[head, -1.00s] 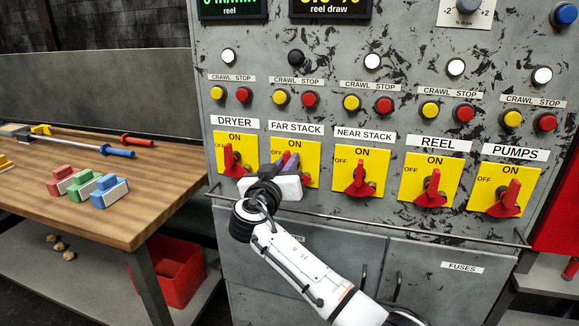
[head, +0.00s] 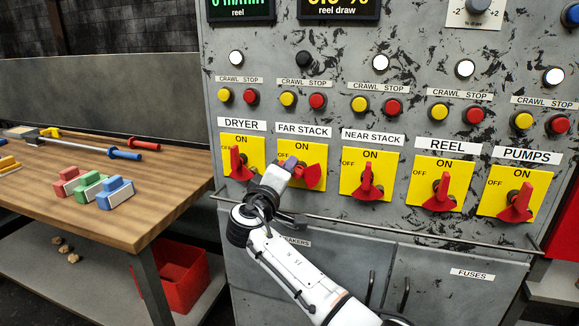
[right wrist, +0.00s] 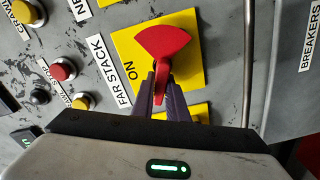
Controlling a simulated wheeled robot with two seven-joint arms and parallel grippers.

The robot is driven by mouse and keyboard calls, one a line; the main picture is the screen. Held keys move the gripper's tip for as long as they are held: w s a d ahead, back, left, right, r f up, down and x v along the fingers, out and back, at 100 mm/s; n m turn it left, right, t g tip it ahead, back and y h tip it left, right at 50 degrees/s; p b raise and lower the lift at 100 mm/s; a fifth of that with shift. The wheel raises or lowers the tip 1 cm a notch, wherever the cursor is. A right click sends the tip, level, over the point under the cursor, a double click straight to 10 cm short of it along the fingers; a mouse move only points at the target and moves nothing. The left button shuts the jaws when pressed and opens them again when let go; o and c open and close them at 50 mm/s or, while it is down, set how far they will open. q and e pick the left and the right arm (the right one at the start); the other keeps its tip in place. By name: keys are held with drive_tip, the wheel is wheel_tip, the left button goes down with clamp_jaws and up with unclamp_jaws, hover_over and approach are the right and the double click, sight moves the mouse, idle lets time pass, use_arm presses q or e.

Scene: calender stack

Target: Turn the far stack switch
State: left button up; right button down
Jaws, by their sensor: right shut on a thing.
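The far stack switch is a red handle (head: 314,177) on a yellow plate (head: 308,162) under the FAR STACK label (head: 303,130). Its wide end faces right and its narrow part points left, toward the OFF side. The ON mark (right wrist: 130,70) is clear of the fingers there. My left gripper is not in view.
The dryer (head: 236,163), near stack (head: 367,180), reel (head: 440,193) and pumps (head: 518,203) switches have handles roughly upright. A metal rail (head: 400,228) runs below. A wooden table (head: 150,210) with coloured blocks (head: 92,187) stands at left.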

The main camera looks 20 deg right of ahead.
drive_tip(key=n, duration=0.2)
drive_tip(key=f+n+p, duration=0.1)
drive_tip(key=n, duration=0.1)
drive_tip(key=shift+a+n, duration=0.1)
drive_tip(key=shift+n, duration=0.2)
idle(0.3)
drive_tip(key=c, duration=1.7)
unclamp_jaws()
drive_tip(key=shift+c, duration=0.2)
drive_tip(key=v, duration=1)
drive_tip(key=shift+b, duration=0.3)
drive_tip(key=shift+s+a+f, duration=0.1)
drive_tip(key=shift+f, duration=0.05)
